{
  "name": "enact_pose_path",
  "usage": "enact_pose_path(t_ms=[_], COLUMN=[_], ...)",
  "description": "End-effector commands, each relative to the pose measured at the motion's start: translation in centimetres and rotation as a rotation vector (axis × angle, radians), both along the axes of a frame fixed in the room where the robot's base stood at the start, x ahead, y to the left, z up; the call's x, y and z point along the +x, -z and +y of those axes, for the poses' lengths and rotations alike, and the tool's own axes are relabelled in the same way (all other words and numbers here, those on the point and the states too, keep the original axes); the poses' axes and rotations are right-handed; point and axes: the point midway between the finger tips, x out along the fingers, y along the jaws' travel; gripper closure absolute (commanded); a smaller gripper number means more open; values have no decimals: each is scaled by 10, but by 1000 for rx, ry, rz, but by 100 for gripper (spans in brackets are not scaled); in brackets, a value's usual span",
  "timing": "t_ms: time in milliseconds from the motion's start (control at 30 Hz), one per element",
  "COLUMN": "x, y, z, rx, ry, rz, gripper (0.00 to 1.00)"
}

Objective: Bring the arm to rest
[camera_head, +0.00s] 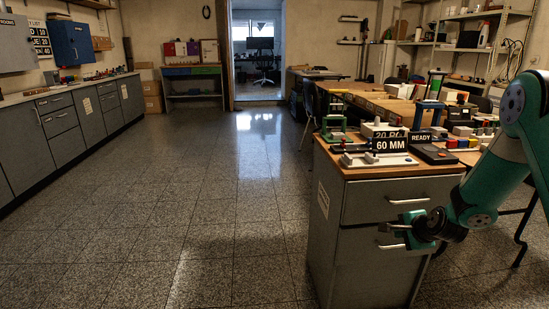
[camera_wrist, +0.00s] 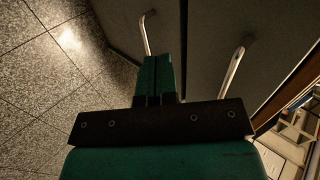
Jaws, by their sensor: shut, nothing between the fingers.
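My arm reaches in from the right edge of the head view, with green and dark links. My gripper (camera_head: 393,236) is in front of the drawer fronts of the grey cabinet (camera_head: 352,268), beside the lower drawer handle. In the wrist view my gripper (camera_wrist: 157,60) shows as two green fingers closed together, with nothing between them. Two metal drawer handles show in the wrist view, the left handle (camera_wrist: 147,33) near the fingertips and the right handle (camera_wrist: 232,72) farther off. I cannot tell whether the gripper touches the cabinet.
The wooden cabinet top (camera_head: 358,172) carries a "60 MM" sign (camera_head: 391,144), a "READY" sign (camera_head: 420,138) and several small devices. A long grey counter (camera_head: 60,140) runs along the left wall. The speckled floor between is clear, leading to an open doorway (camera_head: 257,60).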

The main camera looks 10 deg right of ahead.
Motion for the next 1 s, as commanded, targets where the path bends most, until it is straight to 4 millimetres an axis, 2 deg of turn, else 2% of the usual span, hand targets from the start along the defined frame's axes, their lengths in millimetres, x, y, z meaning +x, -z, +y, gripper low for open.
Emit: enact_pose_path(t_ms=[133,233,300,367,400,500,600,700,900,1000], x=[-7,-34,-62,-92,-114,-170,-220,-264,-343,-341], y=[-54,-98,-126,-148,-160,-186,-202,-213,-225,-257], z=[66,128,169,200,219,253,272,282,286,285], rx=[-79,-160,-224,-278,-314,-398,-469,-530,-638,-632], ry=[-258,-524,-723,-896,-1010,-1272,-1493,-1683,-2019,-2018], rz=[38,75,95,105,110,113,108,97,65,73], gripper=[100,100,100,100,100,100,100,100,100,100])
